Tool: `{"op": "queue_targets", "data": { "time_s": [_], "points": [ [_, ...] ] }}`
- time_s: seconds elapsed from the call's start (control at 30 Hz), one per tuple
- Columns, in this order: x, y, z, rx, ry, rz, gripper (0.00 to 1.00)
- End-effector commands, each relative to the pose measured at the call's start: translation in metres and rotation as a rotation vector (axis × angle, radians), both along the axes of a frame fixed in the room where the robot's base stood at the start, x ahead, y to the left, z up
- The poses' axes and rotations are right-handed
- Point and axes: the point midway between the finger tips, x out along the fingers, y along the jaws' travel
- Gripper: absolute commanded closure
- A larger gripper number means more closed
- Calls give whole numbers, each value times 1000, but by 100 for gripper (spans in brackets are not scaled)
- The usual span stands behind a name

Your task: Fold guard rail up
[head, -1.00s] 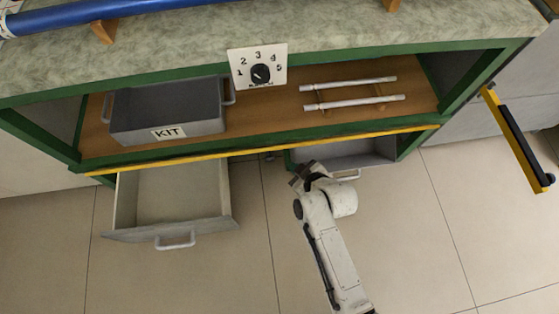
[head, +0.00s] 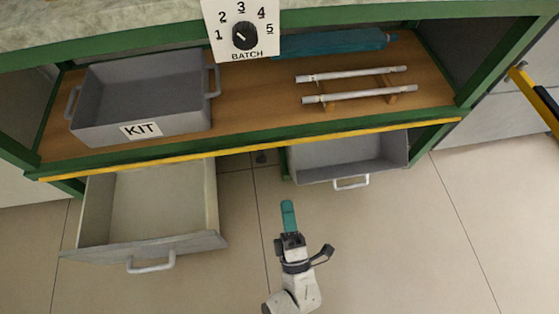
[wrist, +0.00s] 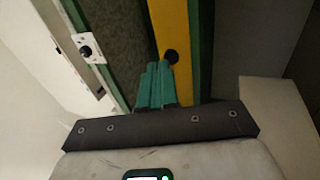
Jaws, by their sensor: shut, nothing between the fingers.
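A long yellow rail (head: 250,148) runs along the front lower edge of the green-framed shelf. A separate yellow and black bar (head: 538,100) sticks out at the right side and is cut off by the picture edge; I cannot tell which is the guard rail. My gripper (head: 287,204) is shut and empty, its teal fingers pointing at the bench, low in front of the shelf and apart from the rail in the head view. In the wrist view the fingers (wrist: 156,68) overlap a yellow strip (wrist: 168,25) with a dark round spot beside them; contact cannot be told.
An open left drawer (head: 150,205) juts out, empty. A right drawer (head: 345,160) is also partly out. On the shelf are a grey KIT bin (head: 140,98), two white rods (head: 350,75) on supports, and a blue roll (head: 340,43). A batch dial (head: 242,36) hangs above.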

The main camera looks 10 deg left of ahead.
Motion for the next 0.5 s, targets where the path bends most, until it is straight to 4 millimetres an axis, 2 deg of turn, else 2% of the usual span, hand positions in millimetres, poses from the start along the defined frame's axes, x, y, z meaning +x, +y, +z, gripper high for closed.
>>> {"op": "queue_targets", "data": {
  "time_s": [0.17, 0.27, 0.5],
  "points": [
    [4, 0, 4, -8, -24, -20, 100],
    [16, 4, 10, -7, -24, -18, 100],
    [57, 16, 28, -5, -24, -17, 100]
  ]
}}
